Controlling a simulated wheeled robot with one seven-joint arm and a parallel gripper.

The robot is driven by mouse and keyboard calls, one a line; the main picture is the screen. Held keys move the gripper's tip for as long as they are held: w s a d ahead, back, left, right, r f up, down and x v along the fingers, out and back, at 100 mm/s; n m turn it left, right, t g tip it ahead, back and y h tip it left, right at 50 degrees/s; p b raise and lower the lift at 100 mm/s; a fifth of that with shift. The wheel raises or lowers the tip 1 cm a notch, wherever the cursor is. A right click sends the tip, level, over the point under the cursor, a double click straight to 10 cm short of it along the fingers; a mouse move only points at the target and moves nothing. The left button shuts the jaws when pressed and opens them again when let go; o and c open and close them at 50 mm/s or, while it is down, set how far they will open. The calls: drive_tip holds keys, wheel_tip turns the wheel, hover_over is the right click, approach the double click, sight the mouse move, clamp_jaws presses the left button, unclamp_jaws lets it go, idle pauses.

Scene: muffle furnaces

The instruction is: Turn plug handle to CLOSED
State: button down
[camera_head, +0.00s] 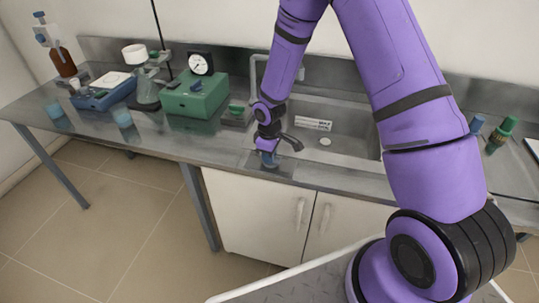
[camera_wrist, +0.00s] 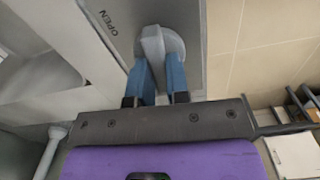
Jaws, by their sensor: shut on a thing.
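The grey plug handle (camera_wrist: 152,42) sits on a round grey base on a flat metal plate (camera_wrist: 196,75), in the wrist view. The word OPEN is printed on the plate to the left of the handle. No CLOSED label shows. My gripper (camera_wrist: 161,70) has its two blue fingers on either side of the handle's bar and is shut on it. In the head view, my gripper (camera_head: 268,158) is low over the front edge of the bench, just left of the sink's front. The handle is largely hidden there by my gripper.
The steel sink (camera_head: 350,145) lies right of my gripper. Green and blue-capped items (camera_head: 502,133) are at the far right. White cabinet doors (camera_head: 255,215) are below.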

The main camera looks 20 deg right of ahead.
drive_tip(key=shift+n, duration=0.6)
drive_tip(key=c, duration=1.1)
unclamp_jaws()
wheel_tip(320, 180, up, 11)
